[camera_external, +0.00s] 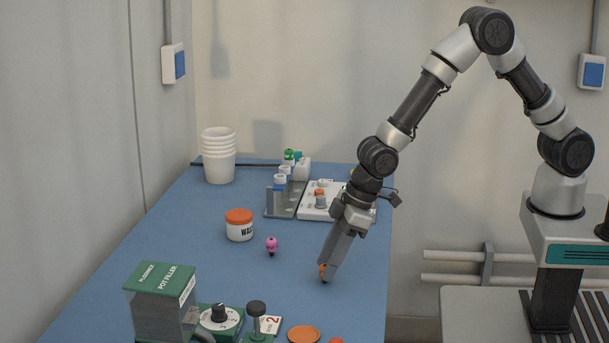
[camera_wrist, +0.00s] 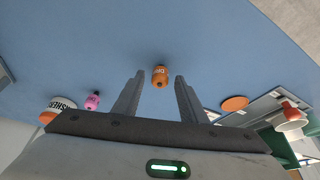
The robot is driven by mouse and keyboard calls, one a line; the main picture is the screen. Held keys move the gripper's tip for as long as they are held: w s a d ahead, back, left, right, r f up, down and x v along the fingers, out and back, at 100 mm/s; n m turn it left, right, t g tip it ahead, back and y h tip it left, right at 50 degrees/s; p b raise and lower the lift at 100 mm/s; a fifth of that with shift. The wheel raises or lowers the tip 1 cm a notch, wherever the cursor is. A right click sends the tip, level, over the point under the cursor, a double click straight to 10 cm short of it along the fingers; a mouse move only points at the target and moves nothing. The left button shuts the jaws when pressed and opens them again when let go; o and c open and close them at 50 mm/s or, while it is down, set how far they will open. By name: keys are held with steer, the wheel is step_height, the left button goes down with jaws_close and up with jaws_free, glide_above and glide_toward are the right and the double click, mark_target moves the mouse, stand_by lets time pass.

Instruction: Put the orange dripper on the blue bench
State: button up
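The orange dripper (camera_external: 323,272) is at the ends of my gripper's fingers, low over the blue bench (camera_external: 300,255) or on it, near the bench's right edge. In the wrist view the orange dripper (camera_wrist: 160,78) lies between the fingertips, with a gap on both sides. My gripper (camera_external: 327,264) points down and is open; its two fingers stand apart in the wrist view (camera_wrist: 160,74). The fingers partly hide the dripper in the external view.
A pink dripper (camera_external: 272,245) and a white jar with orange lid (camera_external: 239,226) stand left of my gripper. A green pot filler (camera_external: 163,300), a dial and an orange disc (camera_external: 303,334) are at the front. White cups (camera_external: 218,155) and racks (camera_external: 287,198) stand at the back.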

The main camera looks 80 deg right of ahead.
steer(key=d+p+v, duration=0.1)
steer(key=d+v, duration=0.1)
steer(key=v, duration=0.8)
steer(key=d+f+v, duration=0.1)
steer(key=d+v, duration=0.1)
steer(key=v, duration=0.7)
steer(key=s+d+r+m, duration=0.1)
steer(key=s+d+r, duration=0.2)
steer(key=s, duration=0.4)
steer(key=s+d+r+m+t+h, duration=0.1)
steer(key=s+d+r, duration=0.3)
steer(key=s, duration=0.4)
steer(key=s+d+r+m, duration=0.1)
steer(key=s+d+r, duration=0.3)
steer(key=s, duration=0.3)
steer(key=shift+s+d+m, duration=0.2)
steer(key=shift+d+m, duration=0.1)
steer(key=shift+d, duration=0.45)
